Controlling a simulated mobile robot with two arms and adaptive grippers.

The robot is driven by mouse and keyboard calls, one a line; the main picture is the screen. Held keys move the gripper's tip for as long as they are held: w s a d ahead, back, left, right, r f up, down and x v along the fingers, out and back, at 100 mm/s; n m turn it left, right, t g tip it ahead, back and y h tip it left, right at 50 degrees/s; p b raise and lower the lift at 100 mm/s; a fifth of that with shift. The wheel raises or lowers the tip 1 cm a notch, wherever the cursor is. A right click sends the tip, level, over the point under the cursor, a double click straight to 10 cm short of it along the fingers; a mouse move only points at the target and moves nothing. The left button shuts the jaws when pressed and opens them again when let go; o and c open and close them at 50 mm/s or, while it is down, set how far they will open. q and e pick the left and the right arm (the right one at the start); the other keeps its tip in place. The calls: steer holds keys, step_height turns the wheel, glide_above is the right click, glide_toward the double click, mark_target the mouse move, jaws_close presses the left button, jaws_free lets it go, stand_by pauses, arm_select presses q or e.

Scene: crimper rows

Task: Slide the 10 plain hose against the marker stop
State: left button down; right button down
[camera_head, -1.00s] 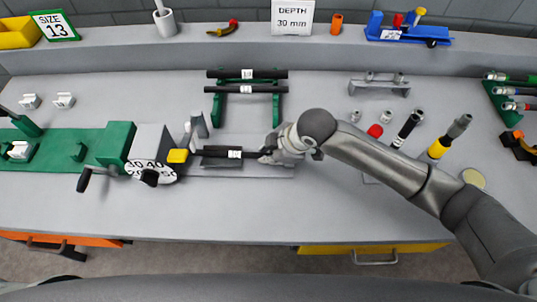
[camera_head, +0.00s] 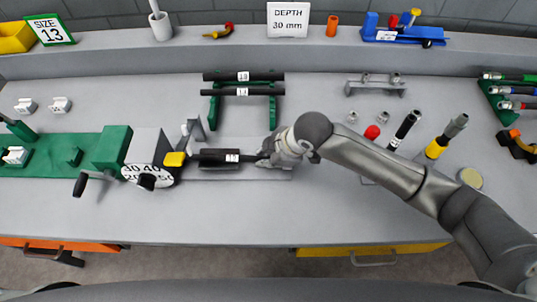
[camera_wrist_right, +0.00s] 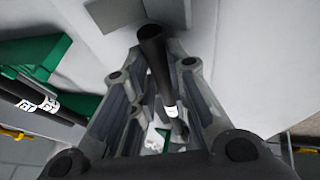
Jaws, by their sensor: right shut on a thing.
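The 10 plain hose (camera_head: 248,158) is a black tube with a white label, lying level left to right; its label digits are too small to read. My right gripper (camera_head: 264,158) is shut on its right end. In the right wrist view the hose (camera_wrist_right: 155,60) runs between the fingers (camera_wrist_right: 165,100). The hose's left part is at a dark block (camera_head: 220,160) on a grey base plate. To its left are a grey upright plate (camera_head: 195,130) and a yellow block (camera_head: 174,159); I cannot tell which is the marker stop or whether the hose touches it. My left gripper is not in view.
A green rack (camera_head: 273,108) behind holds two black hoses labelled 13 and 14. A green machine (camera_head: 60,152) with a crank and number dial (camera_head: 148,175) stands left. Signs read SIZE 13 (camera_head: 48,29) and DEPTH 30 mm (camera_head: 289,19). The front bench strip is clear.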

steer(key=shift+a, duration=0.1)
stand_by(0.5)
steer(key=c, duration=1.3)
jaws_free()
steer(key=v, duration=1.2)
